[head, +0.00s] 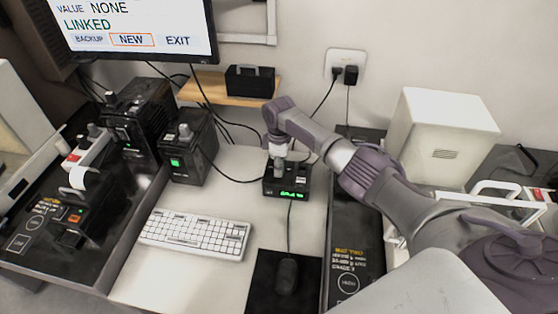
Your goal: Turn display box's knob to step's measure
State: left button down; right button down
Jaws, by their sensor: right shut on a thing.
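The display box (286,189) is a small black box with a lit green readout, on the light desk right of centre. My right arm reaches in from the right, and my right gripper (279,166) points down onto the top of the box. It is shut on the knob there, which the fingers mostly hide. The green digits are too small to read surely. The monitor (140,28) at the upper left shows "VALUE NONE", "LINKED" and the buttons BACKUP, NEW and EXIT, with NEW outlined in red. My left gripper does not show.
A white keyboard (195,233) and a black mouse (287,273) on a dark pad lie in front. Black boxes with green lights (188,148) stand left. A wooden shelf (225,92) holds a dark box. A white box (442,135) stands right. Cables run behind the display box.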

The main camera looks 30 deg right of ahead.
jog(key=m+p, duration=0.1)
jog(key=m, duration=0.1)
jog(key=shift+r+m, duration=0.2)
jog(key=shift+m, duration=0.2)
jog(key=m+p, duration=0.2)
jog(key=m, duration=0.1)
jog(key=shift+m, duration=0.3)
jog(key=m+p, duration=0.1)
jog(key=m, duration=0.2)
jog(key=shift+f+m+p, duration=0.1)
jog(key=shift+m+p, duration=0.25)
jog(key=shift+m, duration=1.25)
jog(key=shift+w, duration=0.1)
jog(key=c, duration=0.8)
grip_release()
